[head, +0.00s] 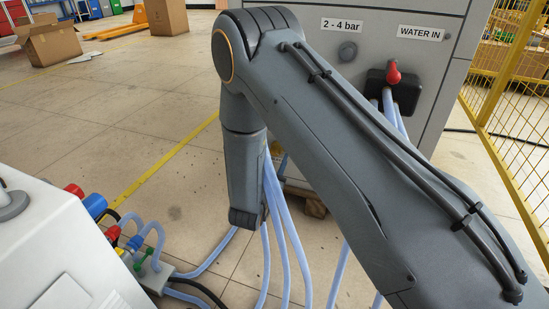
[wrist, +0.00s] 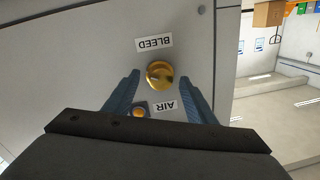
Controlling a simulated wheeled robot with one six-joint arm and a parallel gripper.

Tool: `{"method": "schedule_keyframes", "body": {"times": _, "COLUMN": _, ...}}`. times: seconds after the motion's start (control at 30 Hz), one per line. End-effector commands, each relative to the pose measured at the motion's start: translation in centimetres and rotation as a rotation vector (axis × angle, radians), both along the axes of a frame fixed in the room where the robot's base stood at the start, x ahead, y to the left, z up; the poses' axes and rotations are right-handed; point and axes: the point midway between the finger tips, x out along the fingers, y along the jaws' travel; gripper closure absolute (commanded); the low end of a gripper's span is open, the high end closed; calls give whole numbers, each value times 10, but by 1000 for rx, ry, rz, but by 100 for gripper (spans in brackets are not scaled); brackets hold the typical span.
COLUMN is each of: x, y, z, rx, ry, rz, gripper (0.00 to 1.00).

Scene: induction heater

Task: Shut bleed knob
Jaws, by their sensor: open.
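The bleed knob (wrist: 159,74) is a round brass knob on a light grey panel in the wrist view, next to an upside-down BLEED label (wrist: 154,42). My gripper (wrist: 165,80) is open, with its two blue fingers on either side of the lower part of the knob in the picture. I cannot tell whether the fingers touch it or how far off the panel they are. In the head view my arm hides the knob and my gripper's fingers.
A smaller brass fitting (wrist: 139,111) sits by the AIR label (wrist: 164,106), between my fingers. In the head view, a red valve handle (head: 393,73) is under the WATER IN label. Pale blue hoses (head: 284,235) hang near my arm. A yellow mesh fence (head: 512,110) stands at right.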

Motion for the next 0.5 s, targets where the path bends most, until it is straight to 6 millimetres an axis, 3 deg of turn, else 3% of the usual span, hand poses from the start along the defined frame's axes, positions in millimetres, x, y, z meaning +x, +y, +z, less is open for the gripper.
{"method": "schedule_keyframes", "body": {"times": 0.13, "x": 11, "y": -3, "z": -1, "rx": 0, "ry": 0, "rz": 0, "gripper": 49}}
{"method": "schedule_keyframes", "body": {"times": 0.43, "x": 14, "y": -4, "z": 1, "rx": -1, "ry": 1, "rz": 1, "gripper": 49}}
{"method": "schedule_keyframes", "body": {"times": 0.5, "x": 14, "y": -4, "z": 1, "rx": -1, "ry": 1, "rz": 1, "gripper": 58}}
